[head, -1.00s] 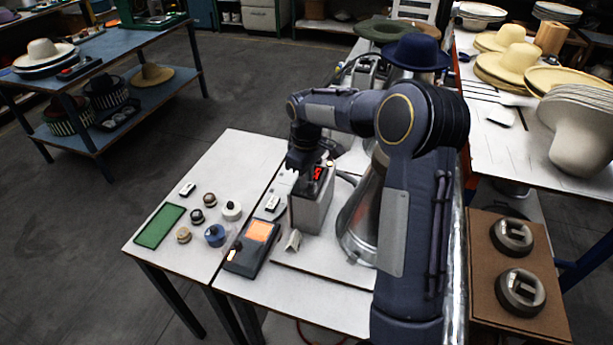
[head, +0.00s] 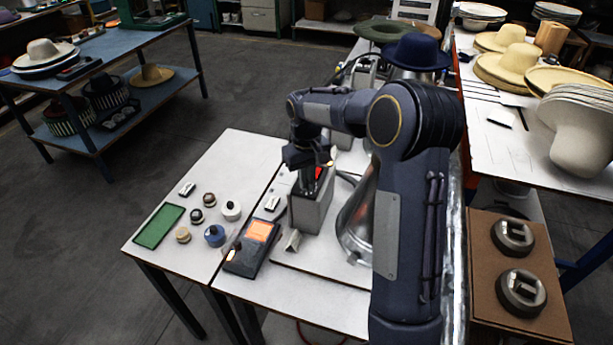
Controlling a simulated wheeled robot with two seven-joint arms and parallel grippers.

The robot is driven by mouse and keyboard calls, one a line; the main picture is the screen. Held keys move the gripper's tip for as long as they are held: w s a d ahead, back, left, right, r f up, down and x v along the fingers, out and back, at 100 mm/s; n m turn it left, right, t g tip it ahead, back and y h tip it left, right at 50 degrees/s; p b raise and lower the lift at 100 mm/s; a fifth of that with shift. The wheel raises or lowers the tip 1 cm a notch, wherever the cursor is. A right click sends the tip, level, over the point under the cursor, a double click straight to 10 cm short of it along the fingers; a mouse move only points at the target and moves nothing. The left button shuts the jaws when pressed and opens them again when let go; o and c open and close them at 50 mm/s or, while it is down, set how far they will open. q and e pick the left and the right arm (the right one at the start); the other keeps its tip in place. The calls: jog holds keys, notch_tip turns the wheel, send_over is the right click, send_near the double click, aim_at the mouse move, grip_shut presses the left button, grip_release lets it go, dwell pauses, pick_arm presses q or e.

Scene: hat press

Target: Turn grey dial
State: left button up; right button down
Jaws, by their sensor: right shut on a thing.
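A grey control box (head: 311,214) with a red lit display (head: 319,173) stands on the white bench. My right arm reaches over from the right, and my right gripper (head: 308,186) points down at the top of this box. Its fingers are shut at the box's top face, where the grey dial would be. The dial itself is hidden behind the fingers, so its angle cannot be seen. The gripper also covers part of the display. My left gripper is not in view.
A dark handheld device with an orange screen (head: 258,233) lies left of the box. Several small knobs and a green mat (head: 159,226) are on the left bench. A shiny metal cone (head: 356,222) stands close right of the box, below my arm.

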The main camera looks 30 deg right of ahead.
jog(key=shift+r, duration=0.1)
dwell(0.4)
jog(key=c, duration=1.5)
grip_release()
notch_tip(320, 180, up, 7)
jog(key=shift+r+b, duration=0.1)
jog(key=shift+b, duration=0.3)
jog(key=shift+r, duration=0.3)
